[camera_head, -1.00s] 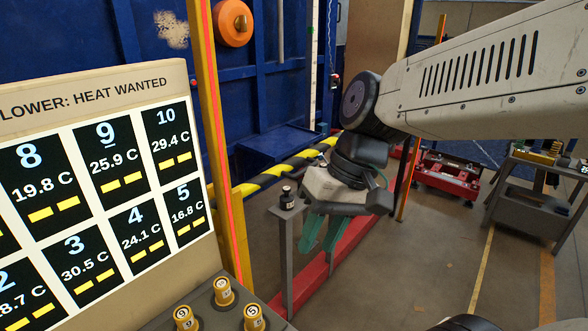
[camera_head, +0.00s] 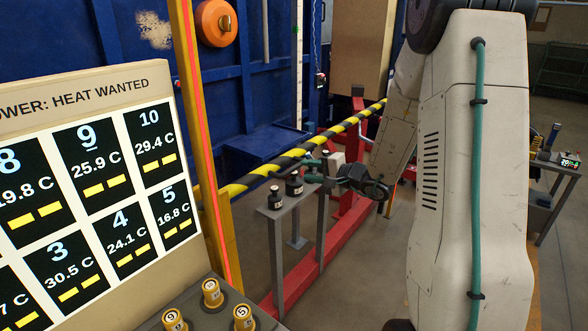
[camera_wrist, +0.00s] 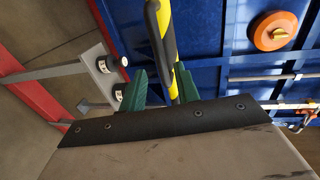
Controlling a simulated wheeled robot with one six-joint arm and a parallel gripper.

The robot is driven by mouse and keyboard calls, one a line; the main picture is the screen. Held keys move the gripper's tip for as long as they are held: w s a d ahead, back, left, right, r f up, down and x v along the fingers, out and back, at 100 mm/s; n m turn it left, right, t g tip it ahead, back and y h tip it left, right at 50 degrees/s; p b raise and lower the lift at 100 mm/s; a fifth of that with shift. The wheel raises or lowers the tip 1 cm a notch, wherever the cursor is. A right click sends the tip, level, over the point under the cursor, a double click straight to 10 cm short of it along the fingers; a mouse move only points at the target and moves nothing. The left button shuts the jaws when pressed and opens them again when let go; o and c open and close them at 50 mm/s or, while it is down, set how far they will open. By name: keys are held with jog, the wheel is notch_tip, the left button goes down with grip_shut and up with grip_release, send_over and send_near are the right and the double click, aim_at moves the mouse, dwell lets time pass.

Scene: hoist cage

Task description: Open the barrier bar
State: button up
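The barrier bar (camera_head: 345,125) is a yellow and black striped pole. It runs from the yellow post at the left towards the back right, in front of the blue wall, roughly level. My gripper (camera_head: 311,170) is beside the bar's middle, pointing left in the head view. In the wrist view the bar (camera_wrist: 164,42) runs down between the two green fingers of my gripper (camera_wrist: 160,84), which stand apart with gaps at the bar's sides. I cannot tell whether the bar lies between the fingertips or just beyond them. The far end of the bar is partly hidden by my arm.
A grey stand (camera_head: 290,205) with black-topped weights (camera_head: 293,184) is close below my gripper. The heat display board (camera_head: 85,90) and yellow post (camera_head: 205,130) stand left. An orange round fitting (camera_head: 216,23) is on the wall.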

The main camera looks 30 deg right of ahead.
aim_at(296, 168)
jog(key=x, duration=0.6)
jog(key=shift+w+a, duration=0.15)
jog(key=shift+w, duration=0.1)
grip_shut()
jog(key=shift+r, duration=0.1)
